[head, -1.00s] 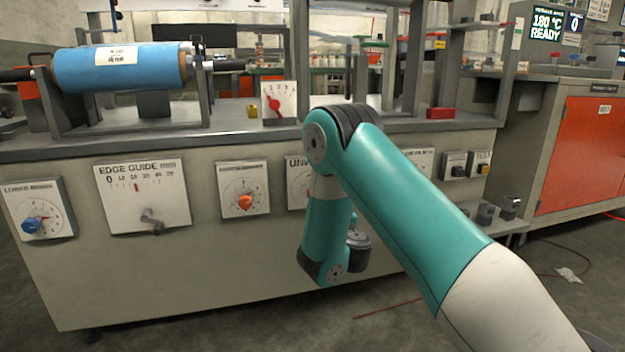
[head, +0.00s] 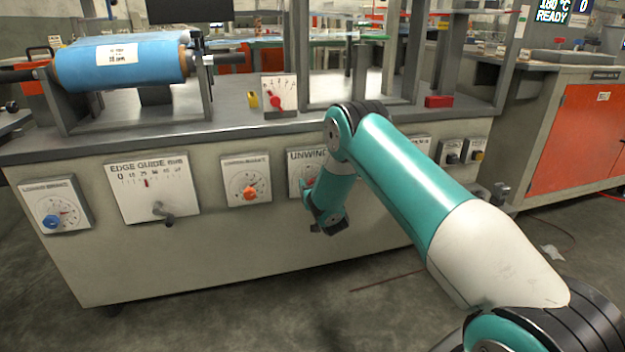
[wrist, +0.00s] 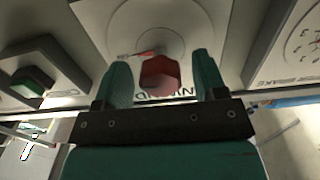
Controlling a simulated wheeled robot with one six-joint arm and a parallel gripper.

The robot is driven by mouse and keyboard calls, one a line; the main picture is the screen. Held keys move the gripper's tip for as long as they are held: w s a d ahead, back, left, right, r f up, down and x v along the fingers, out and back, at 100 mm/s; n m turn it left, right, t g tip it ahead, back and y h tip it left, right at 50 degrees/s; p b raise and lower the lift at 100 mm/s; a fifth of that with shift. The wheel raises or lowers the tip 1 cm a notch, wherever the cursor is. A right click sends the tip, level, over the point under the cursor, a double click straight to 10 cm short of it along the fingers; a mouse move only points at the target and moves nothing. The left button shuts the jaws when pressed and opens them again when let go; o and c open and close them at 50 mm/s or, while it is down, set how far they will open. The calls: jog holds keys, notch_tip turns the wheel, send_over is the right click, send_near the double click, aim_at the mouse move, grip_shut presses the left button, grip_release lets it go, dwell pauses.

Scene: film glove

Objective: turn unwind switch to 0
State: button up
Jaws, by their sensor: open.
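The unwind panel (head: 298,160) is on the front of the machine in the head view, with its right part hidden by my arm. In the wrist view the panel (wrist: 188,18) appears upside down, with part of its lettering behind my gripper. Its red switch knob (wrist: 160,75) stands out from a round dial, and a thin red pointer (wrist: 143,53) lies beside it. My gripper (wrist: 163,68) is open, with one finger on each side of the knob. I see gaps beside the knob; its depth between the fingers is hard to tell.
An edge guide panel (head: 153,188) with a crank and a panel with an orange knob (head: 249,193) are to the left. A box with a green button (wrist: 33,82) is near my gripper in the wrist view. The floor in front is mostly clear.

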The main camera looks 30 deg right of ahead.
jog(key=shift+w+d, duration=0.1)
jog(key=shift+w, duration=0.45)
jog(key=shift+c, duration=0.2)
jog(key=c, duration=0.9)
